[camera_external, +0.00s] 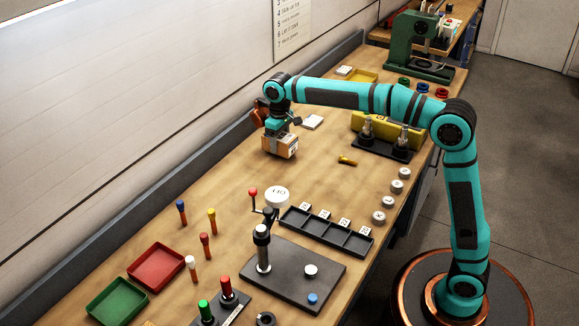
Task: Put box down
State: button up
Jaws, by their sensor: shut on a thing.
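A small tan box (279,149) with a pale front is at the back half of the wooden workbench, left of the yellow block. My gripper (276,136) is above it and shut on it from the top. The fingers are small here and partly hidden by the box and wrist. I cannot tell whether the underside of the box touches the bench top (220,180) or is slightly above it.
A dark fixture with two metal posts (384,143) stands right of the box. White discs (391,201) line the right edge. A divided black tray (327,232), red tray (157,268) and green tray (117,302) are nearer. Bench around the box's left and front is clear.

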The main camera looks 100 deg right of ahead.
aim_at(280, 135)
jog(key=shift+f, duration=1.05)
jog(key=shift+f, duration=0.1)
jog(key=o, duration=1.3)
notch_tip(280, 135, up, 12)
jog(key=shift+r, duration=0.1)
